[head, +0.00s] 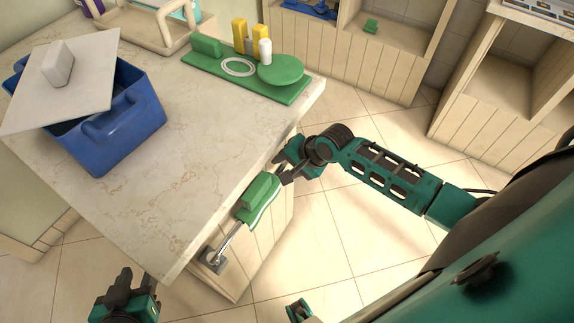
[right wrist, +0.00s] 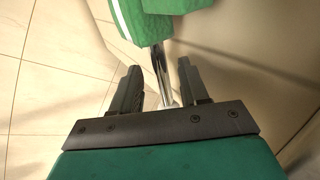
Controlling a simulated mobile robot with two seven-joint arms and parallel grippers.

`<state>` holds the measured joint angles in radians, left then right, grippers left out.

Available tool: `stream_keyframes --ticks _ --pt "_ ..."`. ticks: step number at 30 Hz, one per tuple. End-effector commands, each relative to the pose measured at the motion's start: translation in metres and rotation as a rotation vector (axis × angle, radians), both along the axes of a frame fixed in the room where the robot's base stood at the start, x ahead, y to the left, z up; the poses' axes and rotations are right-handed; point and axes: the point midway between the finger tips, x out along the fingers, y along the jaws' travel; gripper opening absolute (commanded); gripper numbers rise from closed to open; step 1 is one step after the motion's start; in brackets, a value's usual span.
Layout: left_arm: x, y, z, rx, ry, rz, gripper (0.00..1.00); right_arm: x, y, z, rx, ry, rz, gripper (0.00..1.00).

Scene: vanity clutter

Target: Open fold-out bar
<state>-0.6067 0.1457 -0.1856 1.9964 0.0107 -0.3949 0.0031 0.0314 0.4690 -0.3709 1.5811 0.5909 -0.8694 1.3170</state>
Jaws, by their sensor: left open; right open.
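The fold-out bar (head: 228,240) is a thin metal rod along the side of the counter, with a square mount (head: 213,259) at its near end. A green cloth (head: 262,197) hangs over its middle. My right gripper (head: 283,172) is at the bar's far end. In the right wrist view the bar (right wrist: 160,72) runs between the open fingers of this gripper (right wrist: 160,85), and the green cloth (right wrist: 165,8) is just beyond them. Whether a finger touches the bar cannot be told. My left gripper (head: 126,284) is open and empty at the lower left, below the counter's near corner.
The marble counter (head: 190,140) holds a blue bin (head: 125,130) with a tilted pale lid (head: 65,95), and a green tray (head: 293,94) with several items. Open wooden shelves (head: 375,60) stand behind. The tiled floor (head: 330,240) right of the counter is clear.

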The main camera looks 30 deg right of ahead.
Motion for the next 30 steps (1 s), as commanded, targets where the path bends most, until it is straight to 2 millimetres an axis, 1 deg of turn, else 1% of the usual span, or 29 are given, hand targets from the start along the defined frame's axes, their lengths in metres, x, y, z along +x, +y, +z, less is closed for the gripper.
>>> stream_keyframes --ticks 6,7,20,21,30 --pt "-0.0001 0.0000 0.0008 0.000 0.000 0.000 0.43 0.0000 0.0002 0.0000 0.000 0.000 0.000 0.44" --pt "-0.0002 0.0000 0.0006 0.000 0.000 0.000 0.43 0.0000 0.0002 0.0000 0.000 0.000 0.000 0.42" --pt "-0.0028 0.0006 -0.0028 0.002 0.009 0.000 0.43 -0.0002 0.0001 0.0000 0.000 0.000 0.000 0.01" --pt "-0.0029 0.0008 -0.0033 0.002 0.010 0.000 0.43 -0.0002 0.0001 0.0000 0.000 0.000 0.000 0.00" --pt "-0.0033 0.0011 -0.0041 0.003 0.011 0.001 0.43 -0.0004 0.0000 -0.0001 -0.001 0.001 0.000 0.00"
